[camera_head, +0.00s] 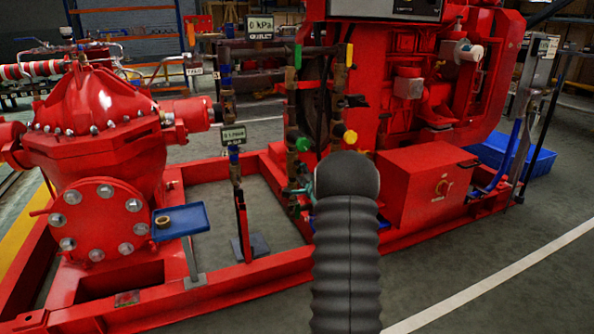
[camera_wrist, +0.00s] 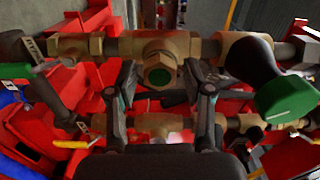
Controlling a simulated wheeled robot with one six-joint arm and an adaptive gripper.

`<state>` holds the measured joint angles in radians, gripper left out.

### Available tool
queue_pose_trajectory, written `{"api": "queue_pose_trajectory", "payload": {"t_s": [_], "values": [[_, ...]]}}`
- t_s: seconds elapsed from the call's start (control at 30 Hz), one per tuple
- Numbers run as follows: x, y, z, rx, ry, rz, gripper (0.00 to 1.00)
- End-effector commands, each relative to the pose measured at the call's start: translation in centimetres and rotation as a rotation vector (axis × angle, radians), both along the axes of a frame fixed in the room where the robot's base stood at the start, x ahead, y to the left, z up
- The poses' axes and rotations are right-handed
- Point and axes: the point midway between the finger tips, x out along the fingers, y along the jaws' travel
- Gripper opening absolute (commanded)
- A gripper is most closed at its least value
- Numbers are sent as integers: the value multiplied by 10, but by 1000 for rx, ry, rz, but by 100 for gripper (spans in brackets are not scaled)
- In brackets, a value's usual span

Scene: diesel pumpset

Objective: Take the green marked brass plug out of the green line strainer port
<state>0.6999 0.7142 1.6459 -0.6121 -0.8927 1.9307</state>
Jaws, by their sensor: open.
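The green marked brass plug (camera_wrist: 160,77) faces me in the wrist view. It is a hex brass end with a dark green disc, seated in the brass strainer body (camera_wrist: 180,46) on the upper horizontal pipe. My gripper (camera_wrist: 160,84) is open, with one finger on each side of the plug. I cannot tell whether the fingers touch it. In the head view my dark ribbed arm hides most of the gripper and the plug; the pipework with the green knob (camera_head: 303,145) shows just behind.
A large green-ended black handle (camera_wrist: 285,97) is close right of the gripper in the wrist view. A second brass pipe (camera_wrist: 155,125) runs below. A blue tray (camera_head: 190,221) holding a small brass-coloured ring stands left. A red box (camera_head: 415,190) is right of my arm.

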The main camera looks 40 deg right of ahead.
Motion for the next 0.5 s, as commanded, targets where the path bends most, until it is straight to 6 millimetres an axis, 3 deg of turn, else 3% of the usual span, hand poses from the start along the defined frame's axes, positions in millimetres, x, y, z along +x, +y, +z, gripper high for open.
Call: {"api": "queue_pose_trajectory", "payload": {"t_s": [0.5], "values": [[0, 0, 0, 57, -13, 0, 51]]}}
